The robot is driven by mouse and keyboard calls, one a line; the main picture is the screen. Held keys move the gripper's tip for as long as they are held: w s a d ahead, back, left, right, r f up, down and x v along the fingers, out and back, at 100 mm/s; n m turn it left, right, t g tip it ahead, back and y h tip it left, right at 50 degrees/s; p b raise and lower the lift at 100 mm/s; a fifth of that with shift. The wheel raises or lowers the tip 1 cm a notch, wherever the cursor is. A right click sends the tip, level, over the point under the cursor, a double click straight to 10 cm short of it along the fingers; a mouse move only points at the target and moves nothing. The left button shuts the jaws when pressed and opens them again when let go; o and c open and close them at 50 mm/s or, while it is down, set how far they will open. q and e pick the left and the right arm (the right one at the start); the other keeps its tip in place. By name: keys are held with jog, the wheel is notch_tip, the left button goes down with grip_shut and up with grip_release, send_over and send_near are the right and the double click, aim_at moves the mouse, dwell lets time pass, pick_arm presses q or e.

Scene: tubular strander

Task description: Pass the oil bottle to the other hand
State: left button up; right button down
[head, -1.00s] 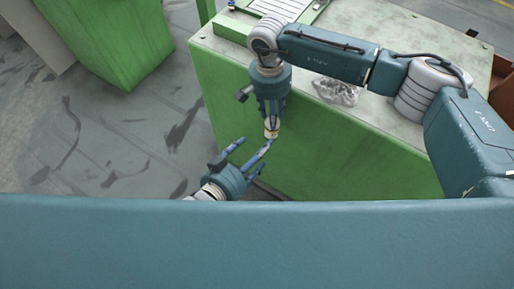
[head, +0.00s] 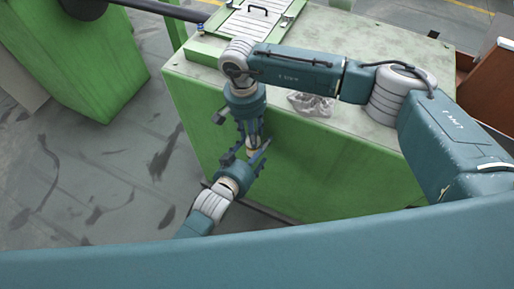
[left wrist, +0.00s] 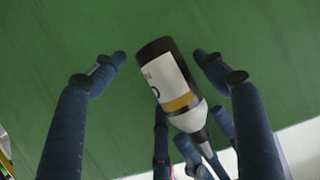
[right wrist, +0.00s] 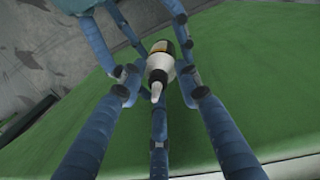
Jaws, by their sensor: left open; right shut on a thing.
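The oil bottle, dark with a white label, a yellow band and a pale nozzle, shows in the left wrist view (left wrist: 172,85) and the right wrist view (right wrist: 160,66). My right gripper (head: 250,138) points down and is shut on the bottle near its nozzle end. My left gripper (head: 249,157) reaches up from below and is open. In the left wrist view the bottle lies between its spread fingers, with a gap on both sides. In the head view the fingers of both grippers overlap and mostly hide the bottle.
A green cabinet (head: 325,165) stands close behind both grippers. On its pale top lies a crumpled grey thing (head: 310,104) and a hatch with a handle (head: 255,20). Another green housing (head: 75,65) stands at the upper left. Grey floor (head: 110,165) is open at the left.

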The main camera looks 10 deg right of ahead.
pick_arm(q)
jog(key=c, duration=1.4)
pick_arm(e)
jog(key=c, duration=1.2)
grip_release()
jog(key=shift+o, duration=0.2)
jog(key=shift+r, duration=0.1)
